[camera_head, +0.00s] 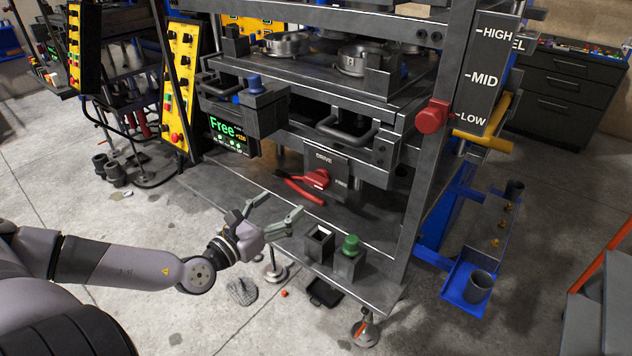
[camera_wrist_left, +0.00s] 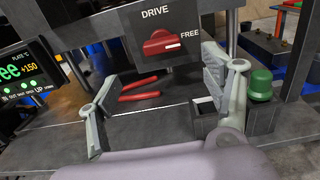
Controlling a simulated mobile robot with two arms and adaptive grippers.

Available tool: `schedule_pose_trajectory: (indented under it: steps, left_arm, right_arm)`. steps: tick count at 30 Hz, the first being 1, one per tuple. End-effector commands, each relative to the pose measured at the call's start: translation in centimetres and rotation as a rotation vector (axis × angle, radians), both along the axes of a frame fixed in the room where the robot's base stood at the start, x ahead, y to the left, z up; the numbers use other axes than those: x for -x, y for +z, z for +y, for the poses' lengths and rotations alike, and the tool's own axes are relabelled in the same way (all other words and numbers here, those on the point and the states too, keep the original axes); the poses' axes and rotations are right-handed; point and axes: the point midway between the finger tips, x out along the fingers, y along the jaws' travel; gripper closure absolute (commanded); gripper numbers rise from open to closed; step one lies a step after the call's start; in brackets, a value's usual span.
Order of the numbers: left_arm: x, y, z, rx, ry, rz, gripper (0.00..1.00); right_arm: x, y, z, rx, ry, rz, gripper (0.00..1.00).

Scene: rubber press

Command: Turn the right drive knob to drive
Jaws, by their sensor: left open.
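The red drive knob (camera_head: 317,180) sits on a grey panel (camera_head: 345,164) lettered DRIVE at the top and FREE at the right. In the left wrist view the red knob (camera_wrist_left: 164,42) shows between and beyond my fingers, its white mark turned toward FREE. My left gripper (camera_head: 277,212) is open and empty, in front of and below the panel, apart from the knob. In the left wrist view its two fingers (camera_wrist_left: 150,90) are spread wide. The lit display (camera_head: 228,134) reads Free. My right gripper is in neither view.
Red-handled pliers (camera_head: 300,190) lie on the press's lower plate below the knob. A green button on a block (camera_head: 349,248) and an open square box (camera_head: 319,242) stand at the plate's front edge, right of my gripper.

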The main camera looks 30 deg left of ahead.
Motion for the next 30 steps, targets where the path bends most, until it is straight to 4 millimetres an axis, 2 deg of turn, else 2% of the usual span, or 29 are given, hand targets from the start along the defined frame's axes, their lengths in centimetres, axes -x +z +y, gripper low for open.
schedule_pose_trajectory:
  steps: [4, 10, 24, 30]
  left_arm:
    - [-2.1, 0.2, -0.3, 0.008, -0.002, -0.008, 0.27]
    - [-4.5, 0.3, -0.4, 0.008, 0.001, -0.005, 0.27]
    - [-11.4, 0.4, -0.9, 0.006, 0.0, -0.003, 0.27]
    - [-13.0, 0.2, -1.1, 0.005, -0.001, -0.001, 0.27]
  right_arm:
    - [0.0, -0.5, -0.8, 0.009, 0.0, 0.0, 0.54]
    - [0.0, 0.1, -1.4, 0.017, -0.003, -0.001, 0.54]
    - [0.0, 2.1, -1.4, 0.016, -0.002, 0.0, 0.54]
    - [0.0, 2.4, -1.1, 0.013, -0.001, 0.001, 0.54]
